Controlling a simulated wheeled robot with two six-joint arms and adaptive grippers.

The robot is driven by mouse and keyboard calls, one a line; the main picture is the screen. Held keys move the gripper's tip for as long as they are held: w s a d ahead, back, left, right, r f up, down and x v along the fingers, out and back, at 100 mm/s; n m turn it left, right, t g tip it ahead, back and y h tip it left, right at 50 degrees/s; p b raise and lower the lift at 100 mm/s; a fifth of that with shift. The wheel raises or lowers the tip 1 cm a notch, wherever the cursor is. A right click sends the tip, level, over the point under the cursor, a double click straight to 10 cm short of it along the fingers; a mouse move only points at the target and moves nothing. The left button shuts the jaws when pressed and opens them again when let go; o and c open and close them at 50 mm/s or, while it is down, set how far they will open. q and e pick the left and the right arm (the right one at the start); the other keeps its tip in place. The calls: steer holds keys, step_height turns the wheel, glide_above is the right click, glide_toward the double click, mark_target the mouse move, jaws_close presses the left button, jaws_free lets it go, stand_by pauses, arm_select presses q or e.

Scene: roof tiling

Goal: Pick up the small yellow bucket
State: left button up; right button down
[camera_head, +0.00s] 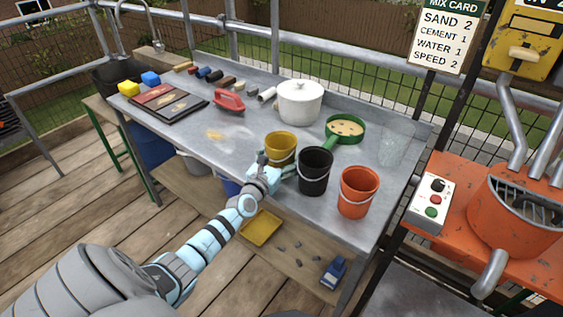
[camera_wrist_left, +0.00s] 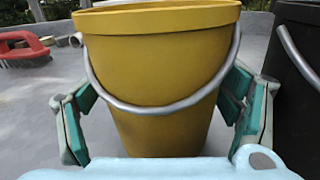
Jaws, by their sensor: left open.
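The small yellow bucket (camera_head: 281,144) stands upright on the grey metal table, left of a black bucket (camera_head: 315,171) and an orange bucket (camera_head: 358,191). My left gripper (camera_head: 273,165) is at the near side of the yellow bucket. In the left wrist view the yellow bucket (camera_wrist_left: 160,75) fills the middle, its metal handle hanging across the front. The open fingers of my left gripper (camera_wrist_left: 158,120) stand on either side of the bucket's lower body. I cannot tell whether they touch it. My right gripper does not show.
The black bucket (camera_wrist_left: 297,80) is close on the right in the left wrist view. A red-handled brush (camera_head: 229,101), a white pot (camera_head: 299,102) and a green sieve (camera_head: 345,129) lie farther back on the table (camera_head: 190,133). An orange mixer (camera_head: 515,215) stands at the right.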

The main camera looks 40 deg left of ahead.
arm_select(q)
steer(key=shift+s+r, duration=0.1)
steer(key=c, duration=1)
